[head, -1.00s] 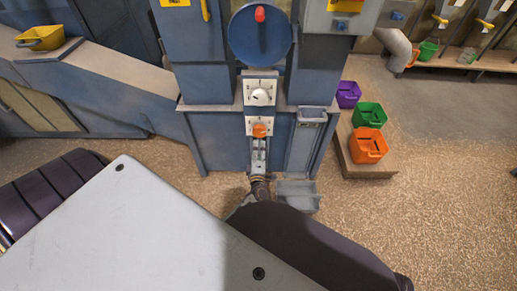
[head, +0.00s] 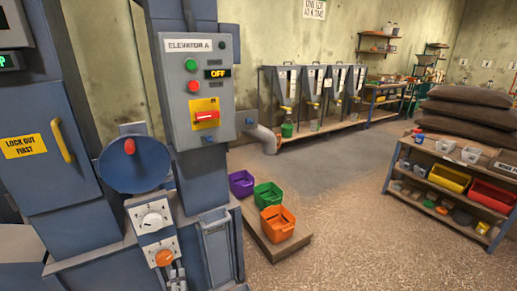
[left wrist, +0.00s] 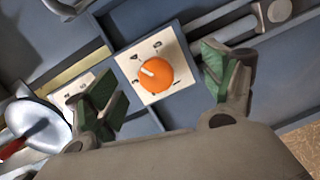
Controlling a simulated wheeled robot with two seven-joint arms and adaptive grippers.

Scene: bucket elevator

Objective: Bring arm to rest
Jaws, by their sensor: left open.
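My left gripper (left wrist: 163,92) shows in the left wrist view, with its two green-padded fingers spread apart and nothing held between them. Beyond the fingertips is an orange knob (left wrist: 153,75) with a white pointer, on a white plate. The knob appears apart from both fingers. In the head view the same orange knob (head: 164,258) sits below a white dial (head: 152,221) on the blue elevator. The left gripper is not seen in the head view. My right gripper is in neither current view.
A control box (head: 200,93) reading OFF is above. A blue disc (head: 134,165) with a red handle is above the dial. Purple (head: 241,183), green (head: 268,195) and orange (head: 277,223) buckets stand on a low platform. Open floor (head: 335,240) lies right, before a shelf (head: 455,189).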

